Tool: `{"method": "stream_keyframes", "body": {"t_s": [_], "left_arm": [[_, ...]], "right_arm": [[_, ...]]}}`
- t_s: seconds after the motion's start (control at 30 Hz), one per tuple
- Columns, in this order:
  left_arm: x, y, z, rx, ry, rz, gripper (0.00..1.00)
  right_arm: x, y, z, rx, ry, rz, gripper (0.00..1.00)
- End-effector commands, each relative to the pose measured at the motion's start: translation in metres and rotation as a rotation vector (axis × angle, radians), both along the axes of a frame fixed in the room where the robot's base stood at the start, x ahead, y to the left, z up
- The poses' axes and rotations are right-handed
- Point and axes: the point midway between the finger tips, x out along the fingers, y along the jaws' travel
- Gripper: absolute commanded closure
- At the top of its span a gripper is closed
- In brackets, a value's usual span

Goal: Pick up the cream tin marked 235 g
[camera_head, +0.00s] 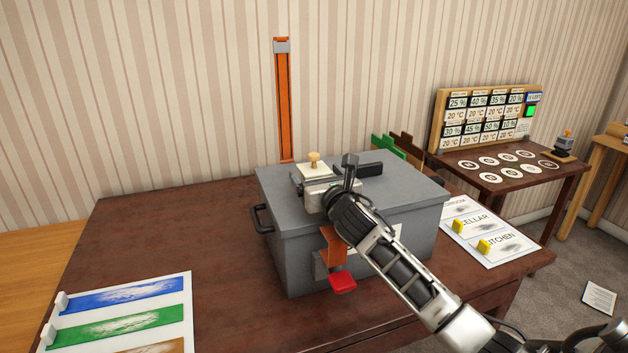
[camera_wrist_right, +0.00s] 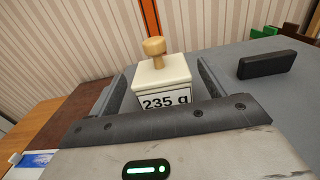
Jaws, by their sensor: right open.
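The cream tin (camera_wrist_right: 163,82) is a small block with a wooden knob on top and a label reading 235 g in the right wrist view. It stands on the lid of a grey box, and its cream top (camera_head: 313,170) shows in the head view. My right gripper (camera_wrist_right: 160,75) is open, with one finger on each side of the tin. A gap shows beside the tin; whether either finger touches it is not clear. In the head view my right gripper (camera_head: 322,188) is over the lid and hides the tin's lower part. My left gripper is not in view.
The grey box (camera_head: 300,240) stands on a brown table (camera_head: 150,230), with a black handle (camera_head: 369,170) on its lid right of the tin. An orange strap piece (camera_head: 334,245) hangs at its front. Colour-striped card (camera_head: 125,310) and room-labelled card (camera_head: 490,235) lie either side.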

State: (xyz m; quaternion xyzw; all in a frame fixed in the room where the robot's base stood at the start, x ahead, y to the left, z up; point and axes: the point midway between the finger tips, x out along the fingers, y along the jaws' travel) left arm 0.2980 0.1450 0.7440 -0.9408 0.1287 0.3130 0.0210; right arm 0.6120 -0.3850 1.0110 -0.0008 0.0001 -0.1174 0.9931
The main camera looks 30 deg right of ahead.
Motion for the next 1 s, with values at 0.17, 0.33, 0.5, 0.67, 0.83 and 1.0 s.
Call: {"method": "stream_keyframes", "body": {"t_s": [0.17, 0.33, 0.5, 0.67, 0.83, 1.0], "left_arm": [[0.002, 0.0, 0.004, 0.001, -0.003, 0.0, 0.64], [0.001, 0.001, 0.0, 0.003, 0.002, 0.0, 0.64], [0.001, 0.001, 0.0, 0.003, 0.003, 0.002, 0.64], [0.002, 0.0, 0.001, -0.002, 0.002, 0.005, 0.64], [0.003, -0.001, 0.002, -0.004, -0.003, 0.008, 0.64], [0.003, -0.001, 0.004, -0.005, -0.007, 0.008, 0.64]], "right_arm": [[0.026, -0.007, 0.004, 0.006, -0.001, -0.001, 0.16], [0.042, -0.011, 0.002, 0.003, -0.001, -0.001, 0.16], [0.044, -0.012, 0.002, 0.001, 0.0, 0.0, 0.16], [0.044, -0.012, 0.002, 0.002, 0.0, 0.0, 0.33], [0.044, -0.012, 0.002, 0.002, 0.0, 0.0, 0.71], [0.044, -0.012, 0.003, 0.001, -0.002, 0.0, 0.71]]}}
